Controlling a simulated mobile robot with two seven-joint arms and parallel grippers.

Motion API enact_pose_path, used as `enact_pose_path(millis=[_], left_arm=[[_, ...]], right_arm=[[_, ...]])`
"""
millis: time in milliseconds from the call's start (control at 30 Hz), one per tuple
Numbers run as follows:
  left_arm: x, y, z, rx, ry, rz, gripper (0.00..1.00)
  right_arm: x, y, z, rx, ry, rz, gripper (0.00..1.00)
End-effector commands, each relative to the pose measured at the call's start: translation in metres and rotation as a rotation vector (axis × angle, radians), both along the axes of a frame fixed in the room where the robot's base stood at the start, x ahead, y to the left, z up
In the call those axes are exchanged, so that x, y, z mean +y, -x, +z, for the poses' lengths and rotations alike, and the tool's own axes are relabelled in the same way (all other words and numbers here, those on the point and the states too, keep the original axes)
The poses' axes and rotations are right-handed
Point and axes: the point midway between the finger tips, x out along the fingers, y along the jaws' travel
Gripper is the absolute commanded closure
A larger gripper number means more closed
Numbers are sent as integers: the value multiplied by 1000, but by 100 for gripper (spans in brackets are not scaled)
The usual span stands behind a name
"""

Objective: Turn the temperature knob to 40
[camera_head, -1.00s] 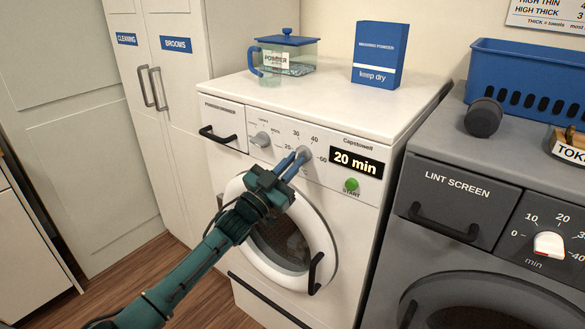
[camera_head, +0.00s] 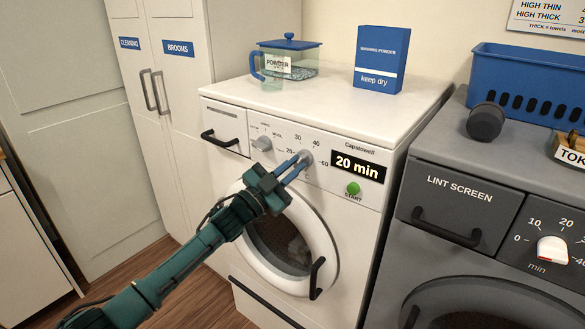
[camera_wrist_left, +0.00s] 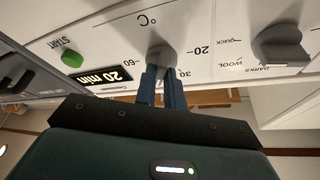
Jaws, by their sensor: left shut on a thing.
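The white washing machine (camera_head: 330,110) has a grey temperature knob (camera_head: 306,157) on its front panel, with 20, 30, 40 and 60 printed around it. My left gripper (camera_head: 298,162) is shut on the knob, its blue fingers on either side of it. In the left wrist view the knob (camera_wrist_left: 161,56) sits between the fingertips, near the °C mark, with 20, 30 and 60 legible. The fingers and the small picture hide where its pointer stands. My right gripper is not in view.
Left of the temperature knob is a programme knob (camera_head: 262,143). Right of it are a "20 min" display (camera_head: 357,166) and a green START button (camera_head: 353,188). The round door (camera_head: 285,240) is below. A grey dryer (camera_head: 470,200) stands at right.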

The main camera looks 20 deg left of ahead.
Motion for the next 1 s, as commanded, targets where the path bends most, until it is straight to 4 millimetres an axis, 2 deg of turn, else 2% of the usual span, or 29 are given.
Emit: enact_pose_path(millis=[67,100,333,667,767,1000], left_arm=[[0,0,0,1,0,1,100],[0,0,0,1,1,0,86],[0,0,0,1,1,0,67],[3,5,-3,2,1,0,67],[10,15,-9,3,1,1,67],[36,58,-28,5,-1,1,67]], right_arm=[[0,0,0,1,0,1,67],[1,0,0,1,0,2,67],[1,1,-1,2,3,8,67],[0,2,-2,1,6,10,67],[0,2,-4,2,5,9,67],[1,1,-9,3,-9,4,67]])
